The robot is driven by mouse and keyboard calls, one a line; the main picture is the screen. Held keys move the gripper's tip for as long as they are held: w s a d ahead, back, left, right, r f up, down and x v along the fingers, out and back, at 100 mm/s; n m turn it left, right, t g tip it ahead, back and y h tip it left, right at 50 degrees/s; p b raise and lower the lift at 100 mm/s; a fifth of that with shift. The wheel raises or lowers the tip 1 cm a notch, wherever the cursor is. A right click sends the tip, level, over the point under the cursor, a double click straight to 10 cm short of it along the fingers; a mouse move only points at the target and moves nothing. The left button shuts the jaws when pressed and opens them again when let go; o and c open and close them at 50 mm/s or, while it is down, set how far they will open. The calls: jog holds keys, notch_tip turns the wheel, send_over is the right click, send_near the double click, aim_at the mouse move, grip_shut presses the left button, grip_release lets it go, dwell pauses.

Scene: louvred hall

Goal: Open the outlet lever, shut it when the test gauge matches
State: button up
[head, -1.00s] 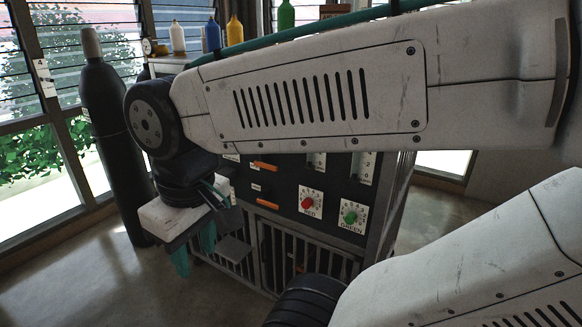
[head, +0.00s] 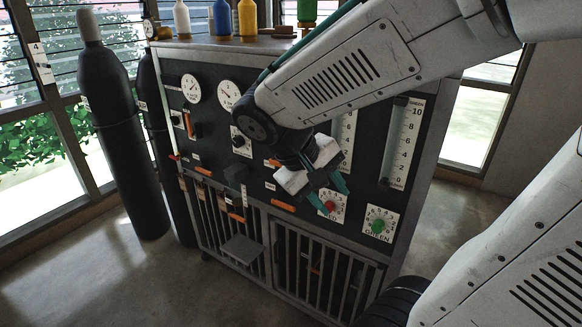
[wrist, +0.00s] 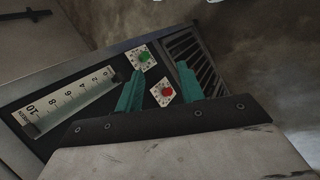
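Two round white dial gauges, a left one (head: 190,88) and a right one (head: 229,95), sit on the dark panel's upper left. Their labels are too small to tell which is the test gauge. Several orange levers show: an upright one (head: 194,124), one at mid-left (head: 203,171), one lower down (head: 237,217) and one below my wrist (head: 283,204). I cannot tell which is the outlet lever. My gripper (head: 333,200) is open and empty, in front of the red knob (head: 330,206). In the wrist view, the red knob (wrist: 167,92) shows between the parted teal fingers.
A green knob (head: 378,226) sits right of the red one. Tall scales (head: 403,140) stand above. A dark gas cylinder (head: 122,140) is at the left. Bottles (head: 222,18) stand on top. Barred doors (head: 320,270) and a small shelf (head: 243,250) are below. Floor at lower left is clear.

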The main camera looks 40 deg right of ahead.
jog(key=w+d+f+n+t+h, duration=0.1)
jog(key=w+d+f+h, duration=0.2)
jog(key=w, duration=0.4)
jog(key=w+d+f+n+h, duration=0.1)
jog(key=w+d+h, duration=0.1)
jog(key=w+h, duration=0.45)
jog(key=w+a+f+n+t+h, duration=0.2)
jog(key=w+a+f+n+t, duration=0.1)
jog(key=w+f+t, duration=0.75)
jog(key=shift+w+d+r+g+y, duration=0.1)
jog(key=shift+w+d+r+g, duration=0.35)
jog(key=shift+w+d, duration=0.8)
jog(key=shift+w+d+r+g+y, duration=0.15)
jog(key=shift+w+d+g, duration=0.35)
jog(key=shift+d, duration=1.4)
jog(key=shift+w+d+r+g, duration=0.45)
jog(key=shift+w+d, duration=0.35)
jog(key=shift+d, duration=0.8)
grip_shut()
jog(key=shift+f, duration=0.1)
